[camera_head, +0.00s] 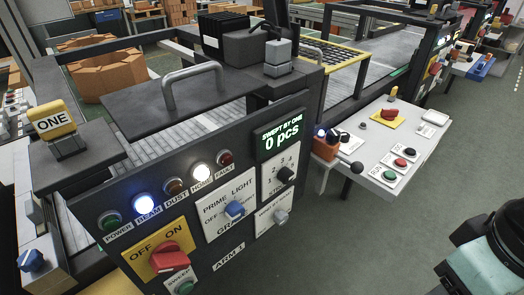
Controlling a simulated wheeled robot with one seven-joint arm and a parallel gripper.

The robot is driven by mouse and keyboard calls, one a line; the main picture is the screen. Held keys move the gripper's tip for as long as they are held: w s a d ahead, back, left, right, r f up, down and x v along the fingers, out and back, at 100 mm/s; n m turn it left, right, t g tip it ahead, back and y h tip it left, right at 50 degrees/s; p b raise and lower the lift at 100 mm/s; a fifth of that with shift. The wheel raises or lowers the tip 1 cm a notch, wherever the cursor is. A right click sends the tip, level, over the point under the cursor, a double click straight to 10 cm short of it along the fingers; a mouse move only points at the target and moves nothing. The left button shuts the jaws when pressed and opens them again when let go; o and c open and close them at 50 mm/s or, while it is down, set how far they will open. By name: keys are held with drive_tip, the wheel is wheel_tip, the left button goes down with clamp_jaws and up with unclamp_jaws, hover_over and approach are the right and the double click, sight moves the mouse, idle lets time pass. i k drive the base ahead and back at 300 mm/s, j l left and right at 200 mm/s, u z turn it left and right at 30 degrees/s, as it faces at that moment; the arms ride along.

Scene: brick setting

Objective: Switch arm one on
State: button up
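The panel of arm one fills the left and middle of the head view, with an "ARM 1" label (228,258). A red rotary switch (170,257) sits on a yellow plate (142,252) marked OFF at left and ON at right. I cannot tell clearly which mark its handle points to. A yellow sign reading ONE (52,121) stands above the panel. The BEAM lamp (144,204) glows blue and the HOME lamp (201,171) glows white; the POWER lamp (110,221) looks dark green. Part of my arm shows at the lower right; my gripper's fingers are not visible.
A green display (280,136) reads "SWEPT BY ONE 0 pcs". A blue knob (235,209), a black knob (286,173) and a green SWEEP button (181,287) are near the switch. A white side table (350,160) with buttons stands right. Green floor (370,240) is clear.

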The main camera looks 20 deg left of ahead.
sight(167, 257)
drive_tip(key=u, duration=0.9)
